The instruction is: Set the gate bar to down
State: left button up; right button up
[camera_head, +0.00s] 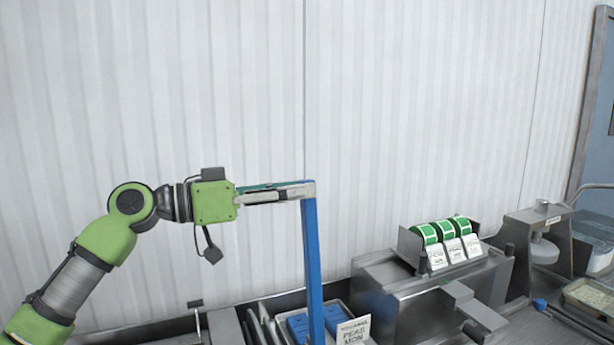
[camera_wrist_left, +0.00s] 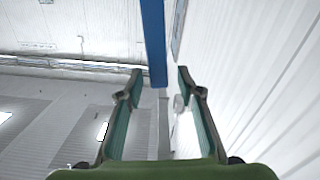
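The gate bar is a long blue bar (camera_head: 313,265) standing nearly upright in the head view. Its lower end is hidden behind or among the items on the counter. My left gripper (camera_head: 306,190) reaches in from the left, level with the bar's top end. In the left wrist view the fingers of my left gripper (camera_wrist_left: 160,76) are spread apart. The blue bar (camera_wrist_left: 154,40) comes down from the top edge, and its end shows between the fingertips, with a gap to the right finger. I cannot tell whether the left finger touches it. My right gripper is not in view.
A steel machine (camera_head: 400,295) with green label rolls (camera_head: 442,231) stands right of the bar. A tray with blue items (camera_head: 299,326) and a printed card (camera_head: 353,331) sit at the bar's foot. A ribbed white wall (camera_head: 420,110) is behind; the space above the counter is clear.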

pick_arm(q)
jog(key=shift+p+x, duration=0.3)
jog(key=shift+x, duration=0.7)
jog(key=shift+d, duration=0.35)
grip_shut()
jog(key=s+d+f+m+b, duration=0.2)
jog(key=s+d+m+b, duration=0.1)
jog(key=s, duration=0.6)
jog(key=s+d+f+m+b, duration=0.2)
jog(key=s+d+m+b, duration=0.1)
jog(key=s, duration=0.7)
jog(key=shift+f+m+b, duration=0.3)
jog(key=shift+m+b, duration=0.3)
jog(key=shift+b, duration=0.55)
grip_release()
